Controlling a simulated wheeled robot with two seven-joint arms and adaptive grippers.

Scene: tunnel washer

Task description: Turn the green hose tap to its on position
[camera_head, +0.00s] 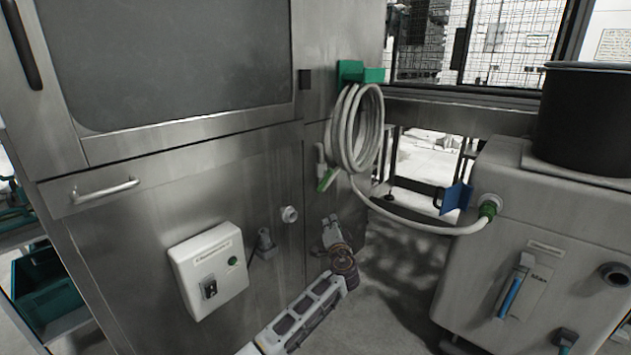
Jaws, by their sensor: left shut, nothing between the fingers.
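A coiled white hose (350,130) hangs from a green holder (362,73) on the steel machine's right corner. A green lever-like part (326,180) sits beside the coil's lower left, by a white fitting. Another green fitting (488,210) joins the hose's end to the grey tank at the right. I cannot tell for certain which green part is the tap, nor its position. My left gripper (329,222) is shut and empty, pointing up below the coil and the green lever-like part, apart from it. My right gripper is not in view.
The steel machine (200,150) fills the left, with a bar handle (105,191) and a white switch box (208,270). The grey tank (480,285) carries a black bucket (590,120). A blue part (456,198) stands near the hose. Shadowed floor between machine and tank is clear.

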